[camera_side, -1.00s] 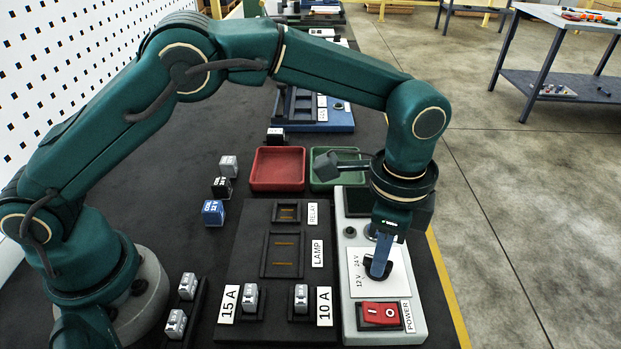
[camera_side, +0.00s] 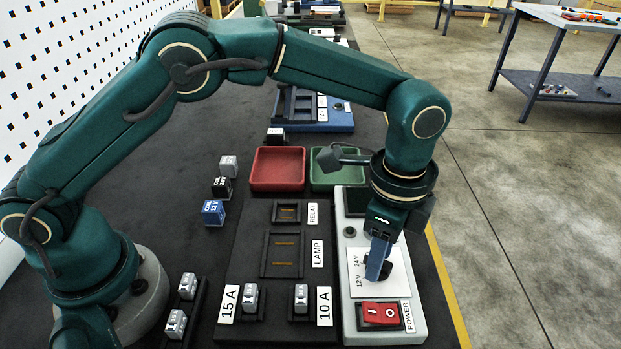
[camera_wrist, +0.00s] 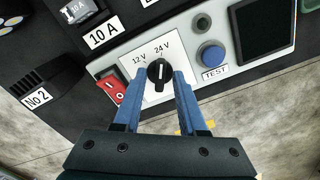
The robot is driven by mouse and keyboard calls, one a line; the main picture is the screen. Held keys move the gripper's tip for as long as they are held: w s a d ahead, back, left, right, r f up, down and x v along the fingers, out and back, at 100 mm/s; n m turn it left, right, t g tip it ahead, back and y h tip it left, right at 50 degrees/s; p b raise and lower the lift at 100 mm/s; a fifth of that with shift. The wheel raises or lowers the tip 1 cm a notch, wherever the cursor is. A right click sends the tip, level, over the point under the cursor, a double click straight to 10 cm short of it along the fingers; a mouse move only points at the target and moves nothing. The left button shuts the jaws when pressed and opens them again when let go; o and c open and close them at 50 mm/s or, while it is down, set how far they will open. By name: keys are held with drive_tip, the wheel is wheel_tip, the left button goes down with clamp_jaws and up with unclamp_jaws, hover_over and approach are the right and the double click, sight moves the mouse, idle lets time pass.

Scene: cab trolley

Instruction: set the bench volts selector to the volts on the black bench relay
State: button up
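The volts selector is a black knob (camera_wrist: 158,72) with a white pointer line on a white plate marked 12 V and 24 V. In the wrist view its line points up toward the 24 V mark. My gripper (camera_wrist: 159,80) has its two blue fingers on either side of the knob, with small gaps showing; it is open. In the side view the gripper (camera_side: 378,272) is down at the plate and partly hides the knob. A black relay cube (camera_side: 222,187) stands left of the dark board, its print too small to read. A blue cube (camera_side: 213,212) in front of it seems to read 12 V.
A red power switch (camera_side: 381,315) sits just in front of the selector, and a blue TEST button (camera_wrist: 210,54) beside it. Red (camera_side: 277,169) and green (camera_side: 335,180) trays lie behind. The relay socket (camera_side: 287,212) looks empty. Another dark block (camera_side: 276,137) stands behind the red tray.

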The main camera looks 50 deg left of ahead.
drive_tip(key=shift+r, duration=0.1)
drive_tip(key=shift+r, duration=2.45)
drive_tip(key=shift+w+a+r, duration=0.15)
drive_tip(key=shift+w, duration=0.05)
drive_tip(key=s+a+r+n+t, duration=0.3)
drive_tip(key=a+r+n, duration=0.2)
drive_tip(key=a+r, duration=0.75)
drive_tip(key=s+a+f+n+t, duration=0.1)
drive_tip(key=s+a+f+n, duration=0.2)
drive_tip(key=s+n, duration=0.2)
drive_tip(key=s+a+f+n+t, duration=0.1)
drive_tip(key=s+a+f+n, duration=0.2)
drive_tip(key=s+n, duration=0.2)
drive_tip(key=shift+s+a+f+t, duration=0.25)
drive_tip(key=shift+s+a+t, duration=0.05)
drive_tip(key=shift+s, duration=0.2)
